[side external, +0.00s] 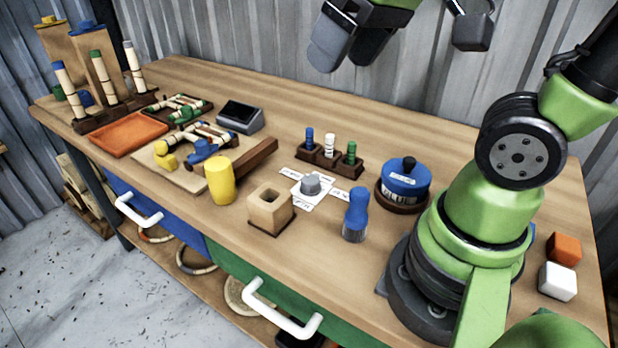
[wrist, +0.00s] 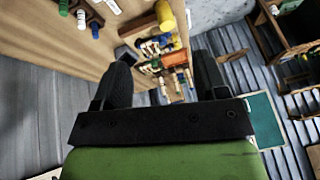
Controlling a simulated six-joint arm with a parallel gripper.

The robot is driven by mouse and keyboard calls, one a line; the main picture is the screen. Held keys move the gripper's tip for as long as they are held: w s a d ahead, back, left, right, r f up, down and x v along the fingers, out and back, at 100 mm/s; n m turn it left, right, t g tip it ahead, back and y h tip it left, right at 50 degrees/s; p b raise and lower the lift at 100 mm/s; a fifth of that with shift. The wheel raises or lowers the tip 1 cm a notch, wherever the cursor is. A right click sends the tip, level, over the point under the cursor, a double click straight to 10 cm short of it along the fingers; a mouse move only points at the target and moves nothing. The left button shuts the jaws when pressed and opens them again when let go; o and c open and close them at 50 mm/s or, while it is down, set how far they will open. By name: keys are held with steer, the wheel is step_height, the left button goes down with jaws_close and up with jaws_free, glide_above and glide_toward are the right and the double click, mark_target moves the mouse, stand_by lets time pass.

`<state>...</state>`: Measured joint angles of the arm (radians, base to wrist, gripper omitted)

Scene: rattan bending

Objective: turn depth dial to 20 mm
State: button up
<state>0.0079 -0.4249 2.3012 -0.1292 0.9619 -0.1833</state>
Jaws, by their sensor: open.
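The depth dial (side external: 311,185) is a small grey knob on white labelled cards, in the middle of the workbench in the side external view. The marks on the cards are too small to read, so I cannot tell its setting. My gripper (side external: 347,58) is high above the back of the bench, well above and apart from the dial. Its two dark fingers are spread and empty. They also show in the wrist view (wrist: 162,78), with the bench beyond them. I cannot make out the dial in that view.
Around the dial stand a wooden block with a square hole (side external: 270,212), a blue bottle (side external: 356,213), a blue glue pot (side external: 404,183) and a rack of coloured markers (side external: 330,155). A yellow cylinder (side external: 220,181) stands to the left. The space above the dial is clear.

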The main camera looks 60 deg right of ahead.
steer(key=w+d+f+n+g+h, duration=0.1)
steer(key=w+d+f+n+g, duration=0.2)
steer(key=w, duration=0.4)
steer(key=n+g+h, duration=0.3)
steer(key=n+g, duration=0.2)
steer(key=n, duration=0.2)
glide_above(309, 179)
steer(key=w+a, duration=0.3)
step_height(309, 179, down, 18)
steer(key=shift+n, duration=0.3)
steer(key=x, duration=1)
steer(key=shift+s+d, duration=0.2)
steer(key=shift+d, duration=0.05)
steer(key=shift+r, duration=0.1)
steer(key=c, duration=0.9)
steer(key=shift+c, duration=0.2)
